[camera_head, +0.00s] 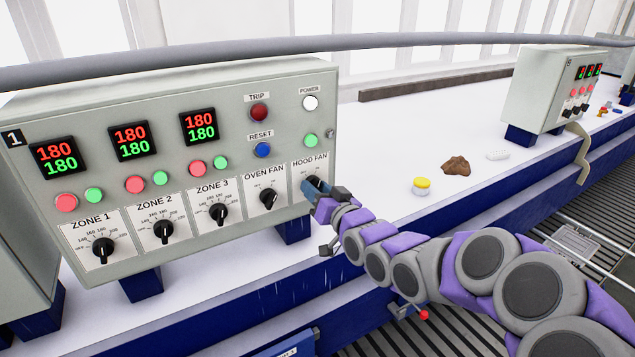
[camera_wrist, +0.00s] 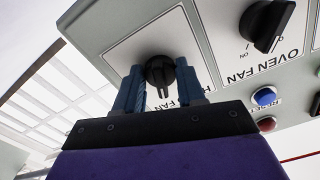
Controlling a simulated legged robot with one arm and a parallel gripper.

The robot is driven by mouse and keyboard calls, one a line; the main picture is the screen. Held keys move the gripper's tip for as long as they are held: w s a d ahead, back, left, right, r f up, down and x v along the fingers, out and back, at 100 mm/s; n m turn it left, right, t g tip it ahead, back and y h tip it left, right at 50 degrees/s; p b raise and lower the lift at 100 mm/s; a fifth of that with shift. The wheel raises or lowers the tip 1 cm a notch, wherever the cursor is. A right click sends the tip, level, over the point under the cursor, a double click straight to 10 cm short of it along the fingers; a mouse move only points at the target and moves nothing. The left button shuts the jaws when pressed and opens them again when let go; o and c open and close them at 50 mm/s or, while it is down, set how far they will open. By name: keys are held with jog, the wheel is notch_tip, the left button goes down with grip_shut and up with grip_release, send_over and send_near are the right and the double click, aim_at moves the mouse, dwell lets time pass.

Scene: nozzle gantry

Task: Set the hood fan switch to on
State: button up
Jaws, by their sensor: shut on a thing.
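The hood fan switch is a black rotary knob on a white plate at the lower right of the grey control panel (camera_head: 235,110). In the head view my gripper (camera_head: 316,186) covers the knob, below the HOOD FAN label (camera_head: 310,162). In the wrist view the knob (camera_wrist: 159,70) sits between the two blue fingertips of my gripper (camera_wrist: 160,88). The fingers are shut on it, one on each side. The plate's position marks are hidden by the fingers, so the knob's setting cannot be read.
The oven fan knob (camera_head: 268,197) is just left of my gripper; it also shows in the wrist view (camera_wrist: 268,22). Zone knobs lie farther left. A grey pipe (camera_head: 200,58) runs above the panel.

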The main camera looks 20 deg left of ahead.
jog(key=shift+m+p, duration=0.4)
jog(key=shift+m, duration=0.6)
jog(key=o, duration=1)
jog(key=shift+w+a, duration=0.1)
jog(key=shift+o, duration=0.2)
jog(key=b+v, duration=0.5)
jog(key=v, duration=1.2)
jog(key=shift+b, duration=0.4)
jog(key=shift+f, duration=0.2)
